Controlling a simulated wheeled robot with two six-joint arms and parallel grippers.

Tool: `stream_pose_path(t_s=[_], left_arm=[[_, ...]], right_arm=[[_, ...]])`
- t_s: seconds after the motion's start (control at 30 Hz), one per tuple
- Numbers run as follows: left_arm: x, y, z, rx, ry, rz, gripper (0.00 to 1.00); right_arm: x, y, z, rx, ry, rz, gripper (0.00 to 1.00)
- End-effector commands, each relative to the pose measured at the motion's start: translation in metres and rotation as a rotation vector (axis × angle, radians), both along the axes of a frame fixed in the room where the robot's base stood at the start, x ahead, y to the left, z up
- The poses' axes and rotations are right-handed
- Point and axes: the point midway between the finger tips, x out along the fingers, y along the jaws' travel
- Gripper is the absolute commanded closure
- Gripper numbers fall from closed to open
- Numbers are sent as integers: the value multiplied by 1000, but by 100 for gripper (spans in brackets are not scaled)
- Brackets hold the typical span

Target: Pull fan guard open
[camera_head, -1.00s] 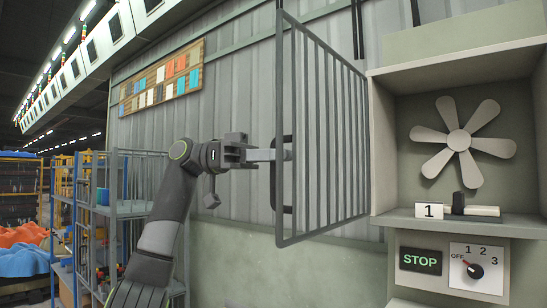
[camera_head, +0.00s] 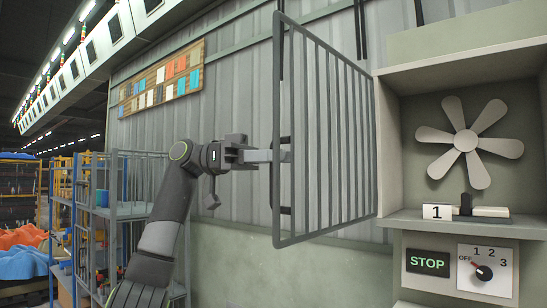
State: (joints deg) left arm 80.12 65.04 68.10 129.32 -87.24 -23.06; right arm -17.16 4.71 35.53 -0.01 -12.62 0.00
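The fan guard (camera_head: 335,140), a grey frame with vertical bars, stands swung out to the left of the fan box, its hinge side near the box's left wall. The grey fan (camera_head: 466,140) is uncovered inside the box. A black handle (camera_head: 285,196) sits by the guard's outer upright. My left gripper (camera_head: 278,156) reaches in from the left, its fingers level and overlapping the upper part of the handle. The fingers show as one bar, so their gap and any grip on the handle are hidden. My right gripper is out of view.
Below the fan are a card marked 1 (camera_head: 437,212), a green-lettered STOP panel (camera_head: 427,263) and a dial (camera_head: 484,272). A blue and grey shelf rack (camera_head: 120,215) stands behind my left arm. A ribbed wall is behind the guard.

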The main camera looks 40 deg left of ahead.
Motion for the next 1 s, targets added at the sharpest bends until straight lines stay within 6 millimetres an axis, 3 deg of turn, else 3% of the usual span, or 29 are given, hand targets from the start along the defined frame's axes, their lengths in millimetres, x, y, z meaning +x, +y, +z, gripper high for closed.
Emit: stream_pose_path(t_s=[0.27, 0.7, 1.0], left_arm=[[-2, 9, 0, -1, 0, 2, 71], [-26, 86, 1, -5, 0, 1, 71], [-39, 134, 3, -4, -1, 2, 71]], right_arm=[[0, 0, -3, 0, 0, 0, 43], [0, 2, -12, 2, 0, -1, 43], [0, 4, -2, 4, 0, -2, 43]])
